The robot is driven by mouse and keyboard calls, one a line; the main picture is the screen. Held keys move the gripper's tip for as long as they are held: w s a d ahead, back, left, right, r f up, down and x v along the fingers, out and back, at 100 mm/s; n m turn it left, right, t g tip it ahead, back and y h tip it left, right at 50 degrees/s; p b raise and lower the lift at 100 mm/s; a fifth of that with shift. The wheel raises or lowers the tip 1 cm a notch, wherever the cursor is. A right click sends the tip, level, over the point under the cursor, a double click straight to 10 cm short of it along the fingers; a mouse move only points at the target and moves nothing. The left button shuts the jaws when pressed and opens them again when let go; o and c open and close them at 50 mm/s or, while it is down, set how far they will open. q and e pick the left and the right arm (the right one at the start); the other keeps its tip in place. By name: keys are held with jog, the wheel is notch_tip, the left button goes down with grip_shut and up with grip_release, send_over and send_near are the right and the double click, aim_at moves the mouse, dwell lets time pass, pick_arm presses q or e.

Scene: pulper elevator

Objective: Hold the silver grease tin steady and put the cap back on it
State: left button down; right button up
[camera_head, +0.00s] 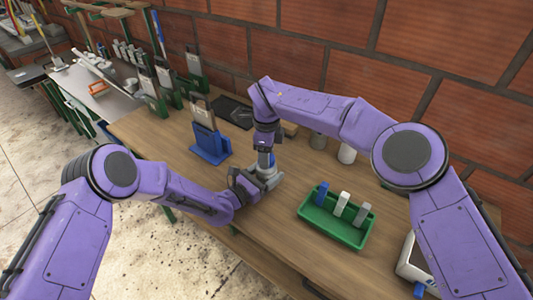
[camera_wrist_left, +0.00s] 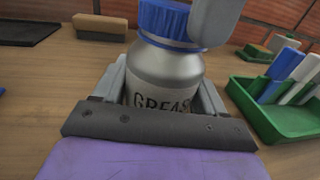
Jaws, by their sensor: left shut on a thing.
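The silver grease tin (camera_wrist_left: 165,72) stands upright in the left wrist view, its dark "GREASE" lettering partly hidden by my gripper. My left gripper (camera_head: 262,182) is shut on the tin's body, one finger on each side. The blue cap (camera_wrist_left: 166,22) is at the tin's mouth; it also shows in the head view (camera_head: 264,160). I cannot tell whether it is fully seated. My right gripper (camera_head: 266,146) points down from above at the cap. One grey finger of it is against the cap's right side in the left wrist view; its other finger is hidden.
A green tray (camera_head: 335,228) with blue, white and grey upright pieces stands to the right. A blue holder (camera_head: 209,145) stands to the left. A dark mat (camera_head: 233,112) and a brush (camera_wrist_left: 98,27) lie farther back. The wooden bench front is clear.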

jog(key=m, duration=0.7)
jog(key=shift+m, duration=0.3)
jog(key=m, duration=0.5)
jog(key=shift+m, duration=0.4)
jog(key=m, duration=0.4)
jog(key=shift+m, duration=0.3)
jog(key=o, duration=1.2)
jog(key=shift+o, duration=0.2)
jog(key=shift+r, duration=0.1)
pick_arm(q)
grip_release()
pick_arm(e)
notch_tip(320, 180, up, 12)
